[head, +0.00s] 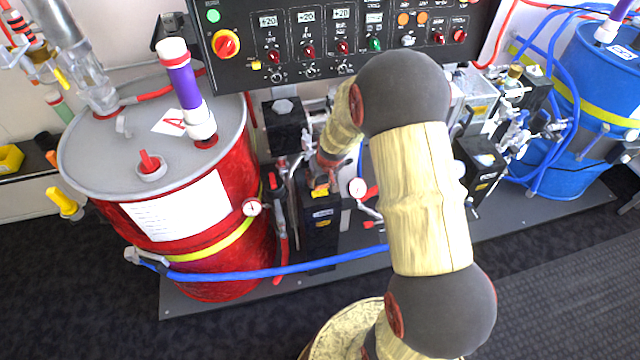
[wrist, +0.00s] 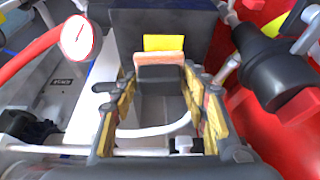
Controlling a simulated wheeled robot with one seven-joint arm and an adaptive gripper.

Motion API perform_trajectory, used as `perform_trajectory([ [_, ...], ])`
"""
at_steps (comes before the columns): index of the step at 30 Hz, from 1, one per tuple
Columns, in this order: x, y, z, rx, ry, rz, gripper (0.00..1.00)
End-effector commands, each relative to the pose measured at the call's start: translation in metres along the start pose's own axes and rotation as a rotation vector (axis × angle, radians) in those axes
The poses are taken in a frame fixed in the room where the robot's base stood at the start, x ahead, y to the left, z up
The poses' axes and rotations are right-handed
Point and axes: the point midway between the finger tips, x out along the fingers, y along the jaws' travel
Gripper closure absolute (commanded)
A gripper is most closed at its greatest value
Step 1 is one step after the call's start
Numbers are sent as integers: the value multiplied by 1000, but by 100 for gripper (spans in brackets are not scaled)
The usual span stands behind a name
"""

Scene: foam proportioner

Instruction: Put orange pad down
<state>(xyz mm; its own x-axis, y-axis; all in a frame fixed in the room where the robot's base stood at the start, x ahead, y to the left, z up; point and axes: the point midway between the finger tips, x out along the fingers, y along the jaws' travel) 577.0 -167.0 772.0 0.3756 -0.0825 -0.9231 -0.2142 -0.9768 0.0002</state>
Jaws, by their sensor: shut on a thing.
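The orange pad (wrist: 160,58) is a small, pale orange strip between the fingertips of my gripper (wrist: 160,76) in the wrist view. My gripper is shut on it, one finger at each end. Just beyond the pad is a yellow patch (wrist: 163,42) on a dark box. In the head view my gripper (head: 322,184) points down over the top of a narrow black box (head: 321,228). There the pad is too small and covered to make out clearly. I cannot tell whether the pad touches the box.
A red drum (head: 215,235) stands close on the left, and a blue drum (head: 572,110) at the right. A pressure gauge (wrist: 76,37) with a red hose is near my gripper. A blue hose (head: 270,273) crosses in front. The control panel (head: 340,40) rises behind.

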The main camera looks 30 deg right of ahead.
Motion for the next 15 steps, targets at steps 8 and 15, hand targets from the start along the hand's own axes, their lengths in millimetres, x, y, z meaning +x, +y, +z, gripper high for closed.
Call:
perform_trajectory([
  [8,32,-2,10,0,-2,0,79],
  [15,30,-2,10,0,-1,0,79],
])
